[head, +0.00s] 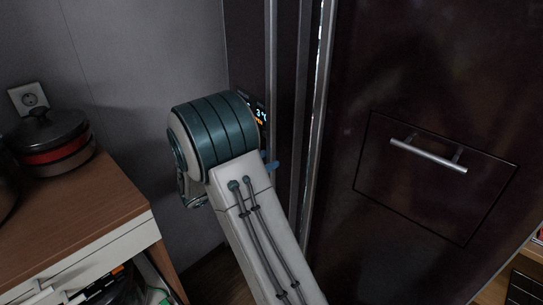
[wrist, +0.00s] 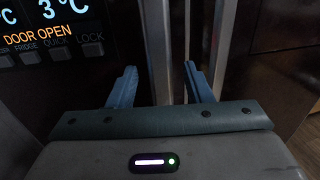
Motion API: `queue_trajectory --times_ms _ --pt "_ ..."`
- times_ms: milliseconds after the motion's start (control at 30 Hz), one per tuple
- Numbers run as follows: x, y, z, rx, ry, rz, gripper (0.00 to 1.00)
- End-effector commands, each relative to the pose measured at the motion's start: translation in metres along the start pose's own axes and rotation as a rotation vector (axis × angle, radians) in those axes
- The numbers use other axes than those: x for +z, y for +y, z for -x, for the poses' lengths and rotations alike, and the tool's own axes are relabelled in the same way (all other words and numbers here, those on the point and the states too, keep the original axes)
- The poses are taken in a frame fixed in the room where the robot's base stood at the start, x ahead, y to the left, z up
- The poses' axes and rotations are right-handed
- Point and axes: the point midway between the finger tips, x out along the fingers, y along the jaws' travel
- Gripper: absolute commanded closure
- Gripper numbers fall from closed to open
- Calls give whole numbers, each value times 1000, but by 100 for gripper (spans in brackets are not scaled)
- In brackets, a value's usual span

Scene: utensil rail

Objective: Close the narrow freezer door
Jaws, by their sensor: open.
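The narrow freezer door (head: 247,50) is a dark panel left of the wide dark door (head: 440,70) in the head view. Its lit display (wrist: 50,30) reads "DOOR OPEN" at the left of the wrist view. Upright metal strips and a thin bright gap show between the two doors; how far the narrow door stands open I cannot tell. My gripper (wrist: 160,78) is open and empty, its two blue fingers spread before the metal strips. In the head view my wrist hides most of it; one blue fingertip shows. Whether it touches the door is unclear.
A wooden-topped cabinet (head: 75,213) stands at the left with a lidded pot (head: 48,140) on it. A socket (head: 30,98) is on the grey wall. A drawer-like panel with a silver handle (head: 428,154) is on the wide door.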

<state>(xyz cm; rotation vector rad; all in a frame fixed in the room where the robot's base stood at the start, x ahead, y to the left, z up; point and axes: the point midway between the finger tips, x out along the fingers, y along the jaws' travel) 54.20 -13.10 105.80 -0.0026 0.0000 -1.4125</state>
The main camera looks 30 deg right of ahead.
Motion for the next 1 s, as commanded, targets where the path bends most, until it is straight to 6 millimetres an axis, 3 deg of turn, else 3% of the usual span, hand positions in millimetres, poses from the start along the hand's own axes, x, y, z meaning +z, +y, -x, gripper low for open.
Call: queue_trajectory --times_ms 200,533,700,1000 --pt "0 0 -24 -2 2 -1 55" --pt "0 0 -27 0 1 -2 55" --pt "0 0 -27 0 2 -2 100" --pt "0 2 -26 16 1 -2 100"
